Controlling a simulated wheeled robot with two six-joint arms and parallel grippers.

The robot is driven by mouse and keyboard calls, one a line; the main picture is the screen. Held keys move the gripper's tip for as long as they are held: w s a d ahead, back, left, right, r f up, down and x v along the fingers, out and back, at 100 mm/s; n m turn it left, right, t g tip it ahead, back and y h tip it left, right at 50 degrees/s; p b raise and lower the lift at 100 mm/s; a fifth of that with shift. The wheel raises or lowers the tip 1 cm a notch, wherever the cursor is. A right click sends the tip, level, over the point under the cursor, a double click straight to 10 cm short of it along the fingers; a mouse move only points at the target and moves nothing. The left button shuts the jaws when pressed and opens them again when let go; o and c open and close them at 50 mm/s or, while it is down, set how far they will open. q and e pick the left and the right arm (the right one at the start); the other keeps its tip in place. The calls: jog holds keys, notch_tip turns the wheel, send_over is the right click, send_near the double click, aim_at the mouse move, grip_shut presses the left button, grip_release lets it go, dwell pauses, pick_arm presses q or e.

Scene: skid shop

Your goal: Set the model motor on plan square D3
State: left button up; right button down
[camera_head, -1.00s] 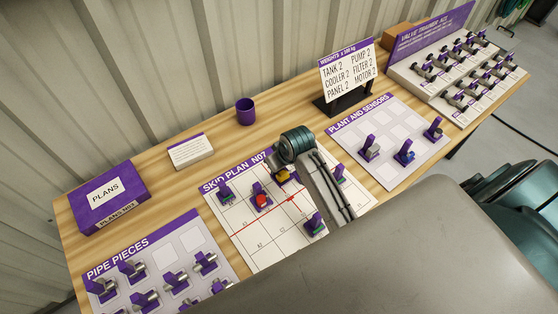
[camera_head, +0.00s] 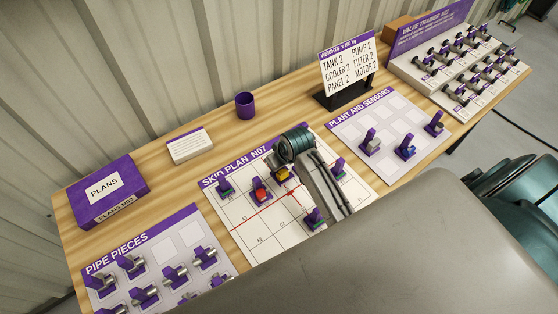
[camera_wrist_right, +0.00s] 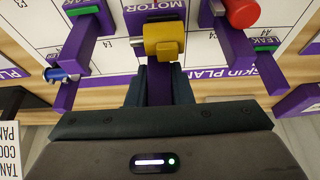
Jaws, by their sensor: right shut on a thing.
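The model motor is a yellow block (camera_head: 281,174) with a purple upright tab. In the right wrist view the yellow motor (camera_wrist_right: 164,42) is just beyond my fingertips. My right gripper (camera_wrist_right: 162,88) is shut on its purple tab. The motor is over the back part of the skid plan (camera_head: 264,236), beside a red-topped piece (camera_head: 260,193). Whether its base touches the plan I cannot tell. The square under it is covered, and I cannot read which it is. In the head view my arm hides most of my right gripper. My left gripper is not in view.
The pipe pieces board (camera_head: 215,237) and plant and sensors board (camera_head: 386,118) flank the plan. A purple cup (camera_head: 245,105) stands behind.

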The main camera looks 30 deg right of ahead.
jog(key=shift+f, duration=1.55)
jog(key=shift+p, duration=0.3)
jog(key=shift+f+b, duration=0.3)
jog(key=shift+f, duration=0.4)
jog(key=c, duration=1.2)
grip_release()
jog(key=shift+r, duration=0.15)
